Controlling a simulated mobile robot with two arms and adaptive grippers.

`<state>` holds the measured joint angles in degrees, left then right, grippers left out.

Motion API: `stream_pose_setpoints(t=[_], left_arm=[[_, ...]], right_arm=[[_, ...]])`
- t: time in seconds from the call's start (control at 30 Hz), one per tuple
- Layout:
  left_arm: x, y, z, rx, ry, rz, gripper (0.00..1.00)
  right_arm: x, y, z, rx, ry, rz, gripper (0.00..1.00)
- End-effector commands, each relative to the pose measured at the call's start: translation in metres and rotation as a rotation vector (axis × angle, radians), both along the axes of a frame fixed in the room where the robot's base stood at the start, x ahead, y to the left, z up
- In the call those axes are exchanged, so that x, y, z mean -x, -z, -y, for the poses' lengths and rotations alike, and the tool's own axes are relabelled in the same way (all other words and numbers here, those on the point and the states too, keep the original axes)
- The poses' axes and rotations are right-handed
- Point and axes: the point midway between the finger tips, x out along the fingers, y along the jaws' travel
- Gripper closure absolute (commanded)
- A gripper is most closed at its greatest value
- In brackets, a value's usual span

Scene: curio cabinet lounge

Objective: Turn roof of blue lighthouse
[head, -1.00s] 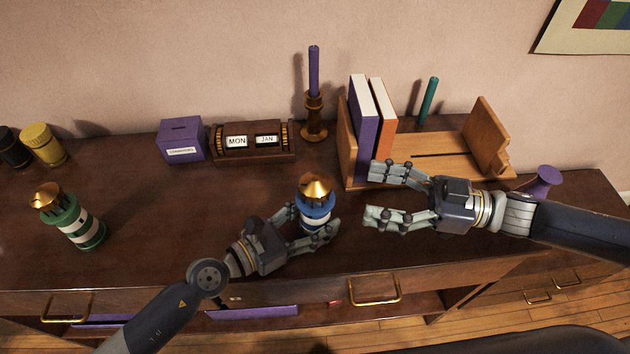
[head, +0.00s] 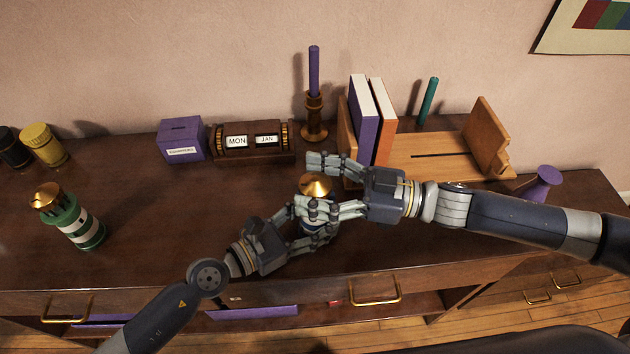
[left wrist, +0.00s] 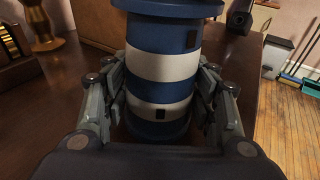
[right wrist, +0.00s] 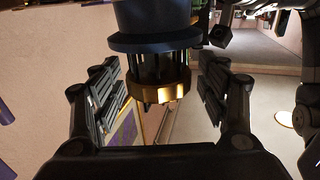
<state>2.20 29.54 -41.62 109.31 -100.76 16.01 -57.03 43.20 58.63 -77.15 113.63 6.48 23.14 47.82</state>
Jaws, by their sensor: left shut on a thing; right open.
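The blue lighthouse (left wrist: 160,68) has blue and white bands and stands upright on the cabinet top. My left gripper (head: 318,238) is shut on its lower body; the left wrist view shows a finger on each side. The gold roof (head: 315,185) shows in the head view above the right fingers, which hide most of the tower. My right gripper (head: 312,183) is open around the roof. In the right wrist view the roof (right wrist: 160,85) and its dark posts sit between the two open fingers, with a gap on both sides.
A green-and-white lighthouse (head: 82,224) with a gold roof stands at the left. Behind are a purple box (head: 181,140), a calendar block (head: 252,142), a candle holder (head: 313,120) and a wooden book rack (head: 440,152) with books. The top between the green lighthouse and my left gripper is clear.

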Motion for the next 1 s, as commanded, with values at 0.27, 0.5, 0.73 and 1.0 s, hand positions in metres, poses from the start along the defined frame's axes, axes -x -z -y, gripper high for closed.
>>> stream_pose_setpoints(t=[0.27,0.5,0.73,1.0], left_arm=[[0.0021,0.0066,-0.0007,-0.009,0.003,-0.010,0.90],[0.0020,0.0065,-0.0008,-0.009,0.003,-0.010,0.90],[0.0019,0.0064,-0.0008,-0.008,0.003,-0.009,0.90],[0.0017,0.0063,-0.0009,-0.008,0.003,-0.009,0.90]], right_arm=[[0.0004,0.0006,0.0002,0.000,0.000,0.000,0.77],[0.0012,0.0008,-0.0002,-0.002,0.006,-0.001,0.78],[0.0014,-0.0001,-0.0009,-0.005,0.016,0.000,0.78],[0.0018,-0.0005,-0.0017,-0.009,0.037,-0.001,0.78]])
